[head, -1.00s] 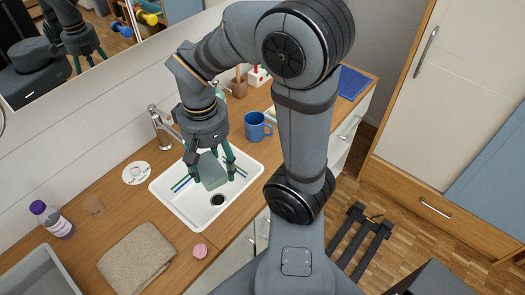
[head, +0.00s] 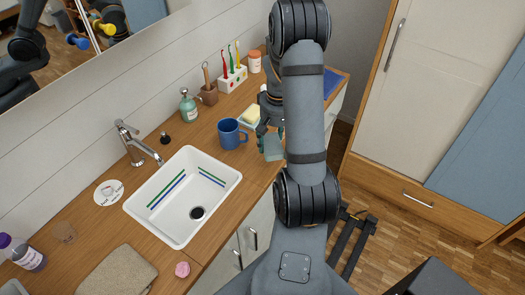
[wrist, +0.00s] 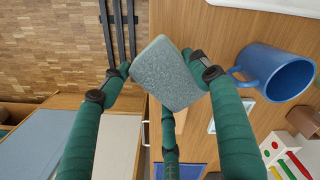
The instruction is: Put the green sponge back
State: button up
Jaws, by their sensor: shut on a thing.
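The green sponge (wrist: 168,75) is a grey-green block between the green fingers of my gripper (wrist: 160,78) in the wrist view. In the head view my gripper (head: 268,130) is partly hidden behind my own arm. It holds the sponge (head: 273,148) low beside the front edge of the counter, to the right of the blue mug. My gripper is shut on the sponge. Part of the sponge is hidden by my arm in the head view.
A blue mug (head: 231,134) stands close on the left, and it shows in the wrist view (wrist: 276,72). A yellow block (head: 250,115) lies on a pale dish behind the gripper. The white sink (head: 184,223) is empty. A toothbrush holder (head: 232,80) stands further back.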

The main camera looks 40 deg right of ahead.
jog(key=p, duration=0.1)
send_over(263, 159)
notch_tip(263, 159, down, 3)
jog(key=shift+d+r, duration=0.1)
jog(key=shift+r, duration=0.05)
notch_tip(263, 159, down, 4)
jog(key=shift+f+p, duration=0.1)
jog(key=shift+p, duration=0.5)
jog(key=shift+f+b, duration=0.15)
jog(key=shift+b, duration=0.15)
jog(key=o, duration=1)
notch_tip(263, 159, up, 12)
jog(key=shift+r+b, duration=0.25)
jog(key=shift+b, duration=0.45)
